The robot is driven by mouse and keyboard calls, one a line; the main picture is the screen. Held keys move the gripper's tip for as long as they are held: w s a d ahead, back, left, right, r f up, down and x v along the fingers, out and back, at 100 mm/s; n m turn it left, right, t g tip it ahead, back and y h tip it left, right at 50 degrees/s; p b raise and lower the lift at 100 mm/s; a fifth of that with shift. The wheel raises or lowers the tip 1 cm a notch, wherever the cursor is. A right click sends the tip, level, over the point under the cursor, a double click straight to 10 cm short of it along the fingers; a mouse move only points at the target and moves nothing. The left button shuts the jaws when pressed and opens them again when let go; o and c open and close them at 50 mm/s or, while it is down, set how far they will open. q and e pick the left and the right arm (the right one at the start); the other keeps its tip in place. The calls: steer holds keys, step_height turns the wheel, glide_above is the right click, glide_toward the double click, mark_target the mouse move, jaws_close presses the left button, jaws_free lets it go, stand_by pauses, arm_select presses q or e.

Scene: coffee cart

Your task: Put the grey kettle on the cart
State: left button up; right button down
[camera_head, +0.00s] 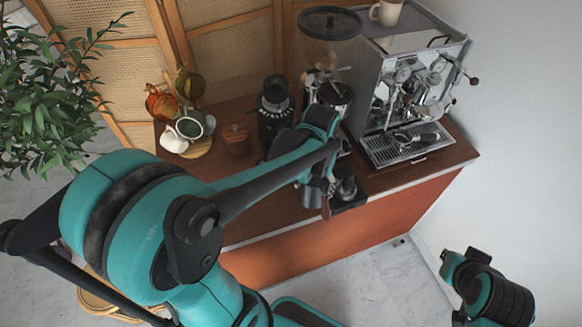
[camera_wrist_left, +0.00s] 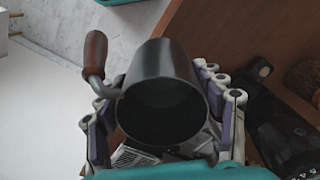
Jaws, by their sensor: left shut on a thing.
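The grey kettle (camera_head: 311,196) has a brown handle and shows near the front edge of the cart (camera_head: 270,222) in the head view. In the left wrist view the kettle (camera_wrist_left: 160,92) is tilted with its dark opening towards the camera, its handle at the left. My left gripper (camera_wrist_left: 165,118) is shut on the kettle, with a finger on each side of its body. My left arm covers part of the cart and kettle in the head view. I cannot tell whether the kettle touches the cart top. Part of my right arm shows at the lower right; its jaw state is unclear.
A coffee machine (camera_head: 405,85) stands at the right of the cart, with a grinder (camera_head: 330,60) beside it. A tamper (camera_head: 346,184) on a black base is close to the kettle. Several cups, a wooden canister (camera_head: 236,140) and a black device (camera_head: 274,105) stand behind.

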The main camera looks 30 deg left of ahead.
arm_select(q)
steer(key=shift+w+a+f+b, duration=0.6)
steer(key=shift+w+a+f, duration=0.1)
steer(key=shift+a+f, duration=1.05)
steer(key=shift+w+a+f+b, duration=0.6)
steer(key=shift+w+a+f, duration=0.1)
steer(key=shift+a+f, duration=1.05)
steer(key=shift+w+a+f+b, duration=0.6)
steer(key=shift+w+a+f, duration=0.1)
steer(key=shift+a+f, duration=1.05)
steer(key=shift+s+d+f, duration=0.1)
steer(key=shift+f, duration=0.15)
steer(key=o, duration=1.6)
